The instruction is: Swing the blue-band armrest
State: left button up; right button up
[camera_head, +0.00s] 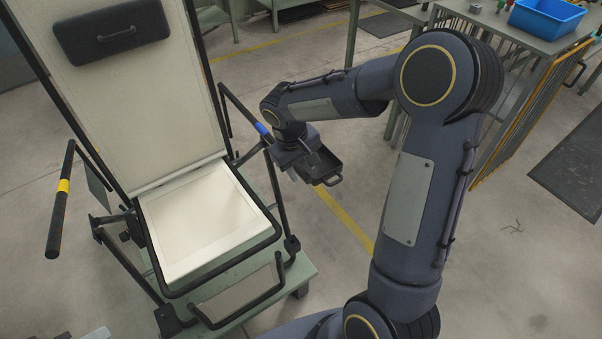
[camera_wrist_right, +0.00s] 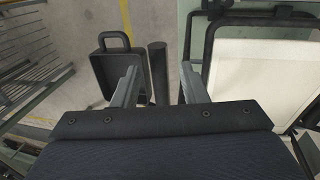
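The folding lounger has a cream seat (camera_head: 205,215) and a tall backrest (camera_head: 140,105). Its blue-band armrest (camera_head: 236,104) is a black bar on the lounger's right side, with the blue band (camera_head: 262,129) close to my right gripper (camera_head: 299,158). In the right wrist view, the end of a black bar (camera_wrist_right: 157,62) shows between the two fingers (camera_wrist_right: 158,78), with a gap on each side. The right gripper is open; its fingertips are hard to see in the head view. The yellow-band armrest (camera_head: 60,205) is on the left. My left gripper is not in view.
A small black tray with a handle (camera_head: 325,168) is right beside my right gripper and also shows in the wrist view (camera_wrist_right: 115,68). A bench with a blue bin (camera_head: 546,18) stands at the upper right. Open floor lies right of the lounger.

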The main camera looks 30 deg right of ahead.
aim_at(303, 172)
jog(key=shift+d+f, duration=0.2)
jog(key=shift+f, duration=0.7)
jog(key=shift+d+f, duration=0.2)
jog(key=shift+f, duration=0.65)
grip_shut()
